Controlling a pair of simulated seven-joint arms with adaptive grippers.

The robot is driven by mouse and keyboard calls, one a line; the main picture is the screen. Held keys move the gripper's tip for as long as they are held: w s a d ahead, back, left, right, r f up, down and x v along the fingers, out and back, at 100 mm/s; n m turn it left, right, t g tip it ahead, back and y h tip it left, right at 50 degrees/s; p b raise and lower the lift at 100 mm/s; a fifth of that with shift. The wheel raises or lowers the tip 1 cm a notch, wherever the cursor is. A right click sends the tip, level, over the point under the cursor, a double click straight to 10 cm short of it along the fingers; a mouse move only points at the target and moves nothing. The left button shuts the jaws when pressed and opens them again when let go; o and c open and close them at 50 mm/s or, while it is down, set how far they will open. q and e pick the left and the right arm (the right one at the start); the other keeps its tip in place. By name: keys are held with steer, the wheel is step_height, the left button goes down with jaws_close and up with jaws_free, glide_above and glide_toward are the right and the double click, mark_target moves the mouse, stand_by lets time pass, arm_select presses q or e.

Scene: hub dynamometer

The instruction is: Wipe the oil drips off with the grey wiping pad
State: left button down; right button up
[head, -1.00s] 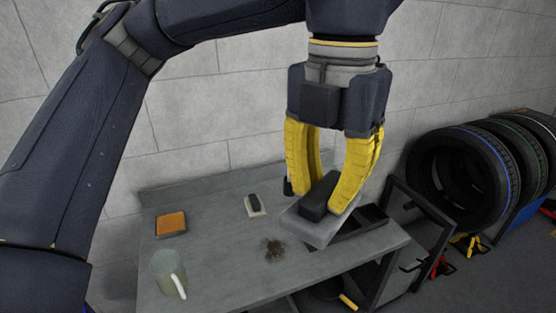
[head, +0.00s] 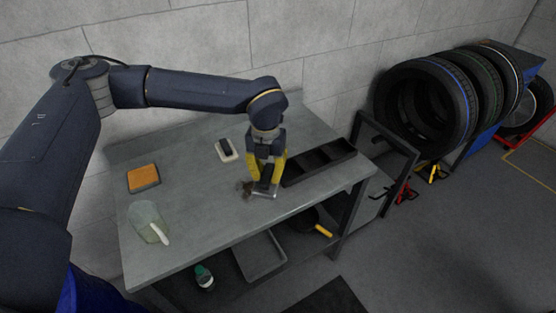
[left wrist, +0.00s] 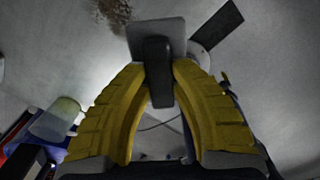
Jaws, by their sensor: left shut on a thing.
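The oil drips (head: 246,188) are a dark brown speckled patch on the grey workbench (head: 190,225). The patch also shows at the top left of the left wrist view (left wrist: 113,10). My left gripper (head: 266,179) is shut on the black handle (left wrist: 157,75) of the grey wiping pad (head: 264,194). The pad's flat grey plate (left wrist: 155,32) sits low over the bench, just right of the patch in the head view. I cannot tell whether it touches the surface. The gripper hides part of the pad. My right gripper is not in view.
A black divided tray (head: 318,163) lies right of the pad. A white pad with black handle (head: 226,149) lies behind. Tyres (head: 430,105) are beyond the bench. The front middle is clear.

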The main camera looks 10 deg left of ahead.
arm_select(q)
steer(key=w+a+f, duration=0.2)
steer(key=f, duration=0.1)
steer(key=w+a+f, duration=0.1)
steer(key=shift+f, duration=3)
steer(key=shift+f, duration=1.1)
steer(key=shift+w+a, duration=1.3)
steer(key=shift+w, duration=0.2)
steer(key=shift+w+a+f, duration=0.15)
steer(key=shift+w+a, duration=1.25)
steer(key=shift+w, duration=0.2)
steer(key=shift+w+a, duration=1.25)
steer(key=shift+w, duration=0.15)
